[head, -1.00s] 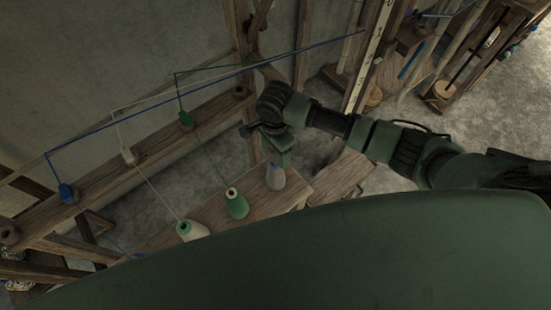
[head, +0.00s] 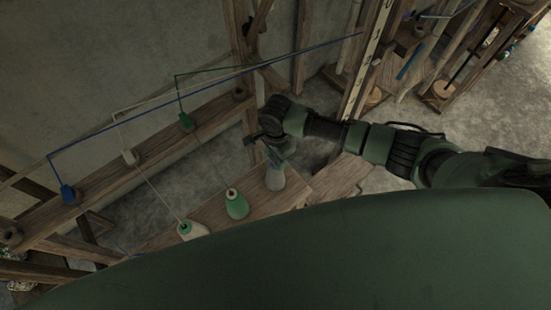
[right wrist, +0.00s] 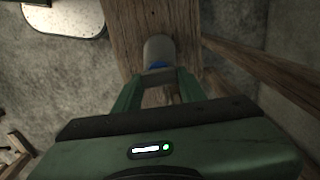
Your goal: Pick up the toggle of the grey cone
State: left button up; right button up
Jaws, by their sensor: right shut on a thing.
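The grey cone (head: 275,180) stands on the wooden board, the last in the row of cones towards the right in the head view. It also shows in the right wrist view (right wrist: 158,46), beyond my fingers. A small blue toggle (right wrist: 158,66) shows at its top, between the fingertips. My right gripper (head: 279,161) is at the top of the grey cone, and its fingers (right wrist: 158,76) are shut on the toggle. In the head view the gripper hides the toggle. My left gripper is not in view.
A green cone (head: 236,205) and a pale cone with a green top (head: 191,230) stand on the same wooden board (head: 257,205). A wooden rail (head: 155,149) with several coloured pieces and threads runs behind. Loom posts stand behind my right arm.

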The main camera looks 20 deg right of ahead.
aim_at(276, 159)
jog(key=shift+r, duration=0.1)
notch_tip(276, 159, up, 20)
jog(key=b, duration=0.1)
jog(key=shift+b, duration=0.35)
dwell(0.4)
